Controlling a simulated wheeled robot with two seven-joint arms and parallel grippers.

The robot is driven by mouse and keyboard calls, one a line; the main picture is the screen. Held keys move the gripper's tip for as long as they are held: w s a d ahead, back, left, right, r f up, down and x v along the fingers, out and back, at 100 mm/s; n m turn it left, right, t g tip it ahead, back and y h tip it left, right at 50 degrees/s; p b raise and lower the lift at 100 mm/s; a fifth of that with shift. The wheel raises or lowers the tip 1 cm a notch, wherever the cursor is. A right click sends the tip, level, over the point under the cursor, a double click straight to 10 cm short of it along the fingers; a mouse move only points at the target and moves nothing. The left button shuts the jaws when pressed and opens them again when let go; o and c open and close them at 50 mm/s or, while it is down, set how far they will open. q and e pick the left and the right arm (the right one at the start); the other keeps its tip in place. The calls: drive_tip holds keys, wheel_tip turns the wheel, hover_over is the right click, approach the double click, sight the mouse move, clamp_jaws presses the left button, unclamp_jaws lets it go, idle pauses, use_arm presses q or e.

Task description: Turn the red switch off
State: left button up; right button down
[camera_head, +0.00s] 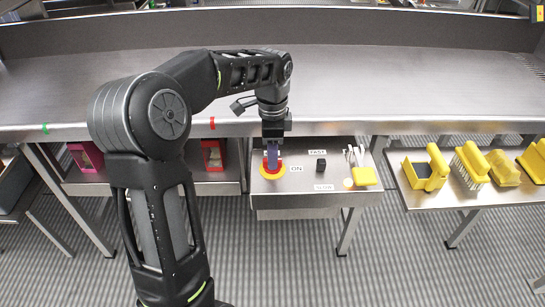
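The red switch (265,166) sits on a yellow round base (272,173) on the metal control panel (300,185), beside a label reading ON. My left gripper (273,158) points down directly over the switch, with its fingers at the red part and partly hiding it. I cannot tell whether the fingers are open or shut on the switch, or which way the switch is turned. My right gripper is not in view.
A black knob (321,165) between FAST and SLOW labels stands right of the switch. The long steel table (400,85) behind is mostly clear.

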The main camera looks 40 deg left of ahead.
use_arm(q)
drive_tip(key=shift+f, duration=0.75)
clamp_jaws()
